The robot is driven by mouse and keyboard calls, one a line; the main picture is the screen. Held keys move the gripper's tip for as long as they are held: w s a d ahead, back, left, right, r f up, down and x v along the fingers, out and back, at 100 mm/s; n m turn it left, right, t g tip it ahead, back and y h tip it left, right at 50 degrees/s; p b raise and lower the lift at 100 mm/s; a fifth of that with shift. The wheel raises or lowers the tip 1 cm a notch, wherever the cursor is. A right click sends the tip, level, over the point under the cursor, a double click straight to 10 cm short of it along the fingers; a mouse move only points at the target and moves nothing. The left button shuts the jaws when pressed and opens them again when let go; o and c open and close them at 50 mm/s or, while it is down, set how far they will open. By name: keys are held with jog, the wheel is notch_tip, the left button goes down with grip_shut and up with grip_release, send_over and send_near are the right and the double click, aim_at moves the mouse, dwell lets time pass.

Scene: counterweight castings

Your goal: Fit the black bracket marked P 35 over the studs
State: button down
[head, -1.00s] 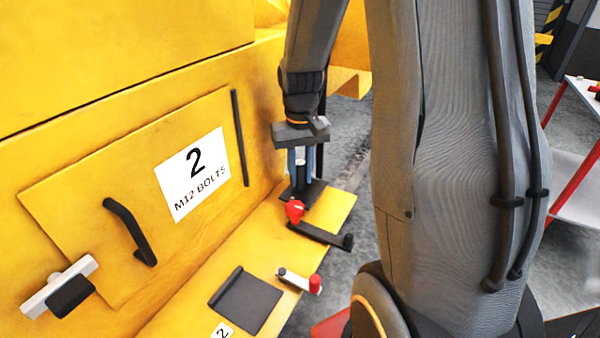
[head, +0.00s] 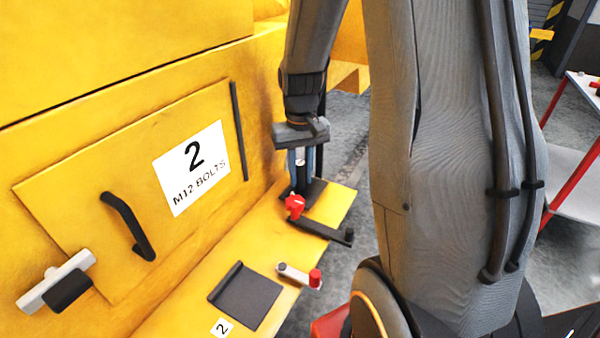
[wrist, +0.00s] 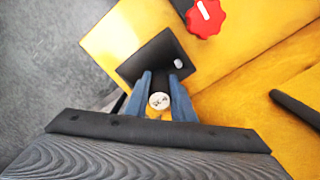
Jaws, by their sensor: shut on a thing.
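My gripper (wrist: 160,88) points down over the far end of the yellow ledge and also shows in the head view (head: 304,160). Its blue fingers are shut on the post of the black bracket (wrist: 150,58), whose round white label (wrist: 159,101) sits between the fingers. The label's marking appears upside down and is hard to read. The bracket's flat plate shows below the fingers in the head view (head: 314,192). A pale oval spot (wrist: 178,63) shows on the plate; I cannot tell whether it is a stud tip or a hole. Whether the plate touches the ledge is unclear.
A red knob (head: 294,206) and dark bar (head: 326,233) lie close beside the bracket. Nearer are another black plate (head: 245,302) and a pale bar with a red end (head: 299,276). A yellow panel marked 2 M12 BOLTS (head: 80,190) stands at left.

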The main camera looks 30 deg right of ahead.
jog(key=shift+f, duration=0.65)
dwell(1.0)
jog(key=c, duration=1.4)
grip_release()
jog(key=shift+f, duration=0.1)
jog(key=shift+c, duration=0.2)
notch_tip(320, 180, up, 8)
jog(key=shift+f+b, duration=0.1)
jog(key=shift+b, duration=0.55)
notch_tip(320, 180, up, 8)
jog(key=p, duration=0.7)
jog(key=s+a+f+n+t+b, duration=0.1)
jog(key=s+a+f+n+b, duration=0.1)
jog(key=s+a+f, duration=0.6)
jog(key=s+a, duration=0.2)
jog(key=s, duration=0.2)
